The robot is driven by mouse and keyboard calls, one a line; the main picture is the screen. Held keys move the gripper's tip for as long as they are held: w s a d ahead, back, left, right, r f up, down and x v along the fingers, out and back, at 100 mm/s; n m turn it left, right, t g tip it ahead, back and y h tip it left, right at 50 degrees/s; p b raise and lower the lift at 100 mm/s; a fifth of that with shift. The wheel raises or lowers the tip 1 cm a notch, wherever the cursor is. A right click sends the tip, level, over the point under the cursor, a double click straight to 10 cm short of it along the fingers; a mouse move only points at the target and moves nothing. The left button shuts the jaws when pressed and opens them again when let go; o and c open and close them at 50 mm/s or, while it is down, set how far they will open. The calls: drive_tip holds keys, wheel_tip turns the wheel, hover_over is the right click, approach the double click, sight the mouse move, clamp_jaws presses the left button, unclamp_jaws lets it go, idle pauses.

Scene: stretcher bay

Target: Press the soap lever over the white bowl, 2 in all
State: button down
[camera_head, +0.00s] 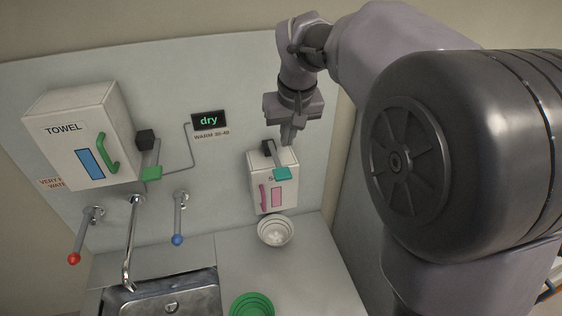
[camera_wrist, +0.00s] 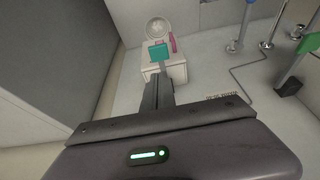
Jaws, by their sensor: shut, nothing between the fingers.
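The soap dispenser (camera_head: 286,188) is a white box on the wall with a pink window and a pink handle. Its lever ends in a teal paddle (camera_head: 282,173). The white bowl (camera_head: 275,231) stands on the counter below it, with something whitish inside. In the wrist view the teal paddle (camera_wrist: 159,51), the dispenser (camera_wrist: 178,70) and the bowl (camera_wrist: 157,28) lie beyond the fingers. My gripper (camera_head: 288,141) is shut and empty, pointing down just above the dispenser top and the lever's black mount. Whether it touches the lever I cannot tell.
A towel box (camera_head: 82,135) with a green handle hangs at left, a green-paddled lever (camera_head: 151,172) beside it. A display (camera_head: 210,121) reads "dry". A faucet (camera_head: 131,240), red and blue tap levers, and a sink (camera_head: 160,292) are lower left. A green bowl (camera_head: 252,304) sits on the counter.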

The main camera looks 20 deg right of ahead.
sight(284, 177)
drive_tip(key=x, duration=1.2)
drive_tip(key=shift+s+f, duration=0.3)
drive_tip(key=shift+f, duration=0.1)
wheel_tip(284, 177, down, 3)
drive_tip(key=t+b, duration=0.1)
drive_tip(key=b, duration=0.5)
drive_tip(key=shift+s+f+b, duration=0.1)
drive_tip(key=shift+f+b, duration=0.05)
drive_tip(key=shift+b, duration=0.2)
drive_tip(key=b, duration=0.2)
drive_tip(key=f+t+b, duration=0.1)
drive_tip(key=b, duration=0.2)
drive_tip(key=shift+s+f, duration=0.2)
drive_tip(key=shift+f, duration=0.1)
drive_tip(key=shift+w+r+t+b, duration=0.1)
drive_tip(key=shift+r+t+b, duration=0.6)
drive_tip(key=shift+b, duration=0.85)
